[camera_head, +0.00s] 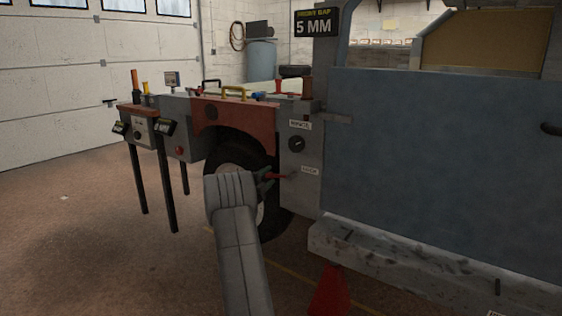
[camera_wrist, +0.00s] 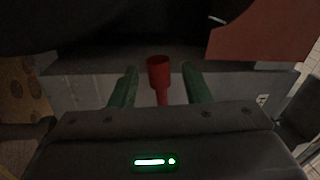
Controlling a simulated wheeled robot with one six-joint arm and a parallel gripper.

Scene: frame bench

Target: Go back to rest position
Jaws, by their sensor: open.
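My gripper (camera_head: 266,180) is in front of the grey panel (camera_head: 299,150) beside the wheel in the head view, with my grey arm reaching up from the bottom. A red lever (camera_head: 279,176) sticks out from the lower part of this panel, right at the gripper's tip. In the wrist view the two green fingers of my gripper (camera_wrist: 158,88) are apart. The red lever's round end (camera_wrist: 158,68) stands between them, with a visible gap on each side. Whether a finger touches it at any point is hard to tell.
A blue-grey door panel (camera_head: 430,150) fills the right, above a worn sill (camera_head: 430,265). A dark wheel (camera_head: 272,222) is behind my gripper. A bench on dark legs (camera_head: 165,190) stands left. A red cone-like object (camera_head: 330,293) is low in front. Floor at left is clear (camera_head: 70,240).

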